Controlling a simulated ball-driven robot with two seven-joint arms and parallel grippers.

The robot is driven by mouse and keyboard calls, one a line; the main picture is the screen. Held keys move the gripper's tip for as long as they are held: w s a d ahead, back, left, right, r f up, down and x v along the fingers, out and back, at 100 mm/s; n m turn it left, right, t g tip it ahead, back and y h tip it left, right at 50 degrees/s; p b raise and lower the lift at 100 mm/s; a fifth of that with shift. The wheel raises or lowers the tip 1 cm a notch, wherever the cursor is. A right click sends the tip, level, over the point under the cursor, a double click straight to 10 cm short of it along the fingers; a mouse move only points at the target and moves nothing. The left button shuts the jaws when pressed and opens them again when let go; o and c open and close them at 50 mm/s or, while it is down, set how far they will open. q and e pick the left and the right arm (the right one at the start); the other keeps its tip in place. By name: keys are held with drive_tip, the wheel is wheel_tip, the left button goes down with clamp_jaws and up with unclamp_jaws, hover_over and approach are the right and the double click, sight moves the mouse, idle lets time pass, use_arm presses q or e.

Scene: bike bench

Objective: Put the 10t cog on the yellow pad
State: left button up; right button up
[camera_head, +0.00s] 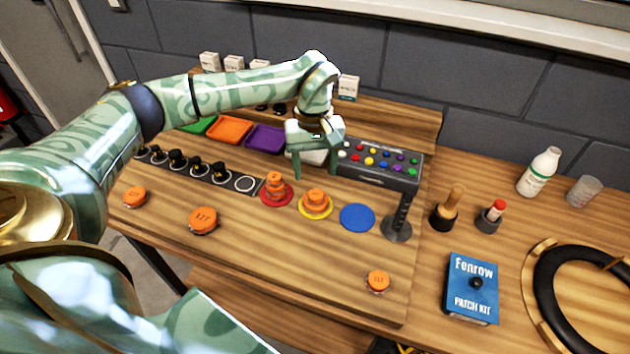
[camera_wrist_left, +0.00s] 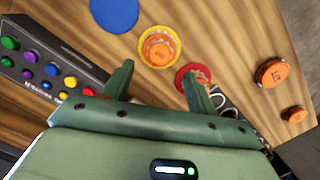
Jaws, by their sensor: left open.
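Orange cogs lie loose on the bench: one at far left (camera_head: 134,196), a larger one to its right (camera_head: 203,221) and a small one at the front right (camera_head: 378,281). Their labels are too small to read surely, so I cannot tell which is the 10t cog. The yellow pad (camera_head: 330,211) carries a stepped orange stack (camera_head: 315,198); the pad's rim also shows in the left wrist view (camera_wrist_left: 142,57). My left gripper (camera_head: 315,172) is open and empty, above the bench behind the pads. Its fingers (camera_wrist_left: 159,76) show apart in the wrist view.
A red pad (camera_head: 266,201) with a taller orange stack stands left of the yellow one; a bare blue pad (camera_head: 357,217) lies right. A blue patch kit (camera_head: 472,288) lies at right.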

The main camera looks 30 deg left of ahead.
use_arm(q)
drive_tip(key=r, duration=0.5)
drive_tip(key=shift+w+a+r+p, duration=0.2)
drive_tip(key=shift+w+r+p, duration=0.05)
drive_tip(key=shift+r+p, duration=0.05)
drive_tip(key=shift+s+f, duration=0.1)
